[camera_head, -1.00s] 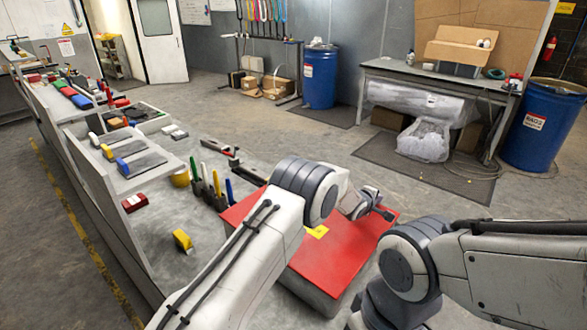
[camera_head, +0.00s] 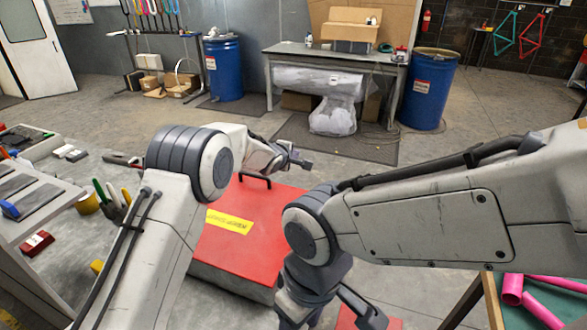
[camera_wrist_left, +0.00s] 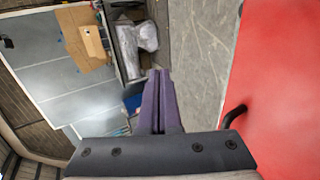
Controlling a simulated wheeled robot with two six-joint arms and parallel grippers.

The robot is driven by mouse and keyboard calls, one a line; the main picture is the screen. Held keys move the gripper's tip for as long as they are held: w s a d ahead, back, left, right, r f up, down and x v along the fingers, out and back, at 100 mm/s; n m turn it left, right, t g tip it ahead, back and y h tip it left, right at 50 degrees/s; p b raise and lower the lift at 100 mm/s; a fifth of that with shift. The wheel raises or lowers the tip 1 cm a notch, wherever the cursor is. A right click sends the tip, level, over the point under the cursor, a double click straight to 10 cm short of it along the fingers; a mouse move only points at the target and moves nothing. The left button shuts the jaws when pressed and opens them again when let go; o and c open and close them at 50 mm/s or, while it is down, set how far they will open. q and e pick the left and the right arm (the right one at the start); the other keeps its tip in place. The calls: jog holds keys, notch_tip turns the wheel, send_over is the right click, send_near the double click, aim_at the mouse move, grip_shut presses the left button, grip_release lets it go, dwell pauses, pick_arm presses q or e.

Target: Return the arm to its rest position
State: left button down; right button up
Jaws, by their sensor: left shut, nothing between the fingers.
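My left arm comes in from the left in the head view and reaches over a red-topped box (camera_head: 270,230) with a yellow label. Its gripper (camera_head: 302,162) is beyond the far edge of the red lid, empty, pointing away to the right. In the left wrist view the left fingers (camera_wrist_left: 160,85) are pressed together with nothing between them, and the red lid (camera_wrist_left: 285,70) lies to their right, apart from them. My right arm comes in from the right, and its dark gripper (camera_head: 330,312) hangs low at the bottom edge, partly cut off.
A workbench (camera_head: 335,55) with wrapped bundles beneath stands at the back between two blue drums (camera_head: 224,70) (camera_head: 428,92). A grey parts bench (camera_head: 40,215) is at the left. Pink tubes (camera_head: 535,300) lie at the bottom right. The floor behind the red box is clear.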

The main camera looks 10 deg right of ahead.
pick_arm(q)
jog(key=s+a+r+m+g+y+b, duration=0.1)
jog(key=s+a+m, duration=0.15)
jog(key=s, duration=0.45)
jog(key=s+a+r+m+g+y, duration=0.1)
jog(key=s+r+m, duration=0.15)
jog(key=s, duration=0.35)
jog(key=s+a+r+m+g+y+b, duration=0.1)
jog(key=s+m+g, duration=0.15)
jog(key=s, duration=0.45)
jog(key=s+a+f+m+g+b, duration=0.1)
jog(key=s+a+m, duration=0.3)
jog(key=s, duration=0.7)
jog(key=s+a+f+m+g+y+b, duration=0.1)
jog(key=s+a+f+m+g, duration=0.1)
jog(key=s, duration=0.8)
jog(key=s+a+f+m+g+y+b, duration=0.1)
jog(key=s+a+f+m+g, duration=0.1)
jog(key=s+a+m, duration=0.4)
jog(key=s+g, duration=0.1)
jog(key=s, duration=0.4)
jog(key=shift+s+f, duration=0.25)
jog(key=shift+s, duration=0.1)
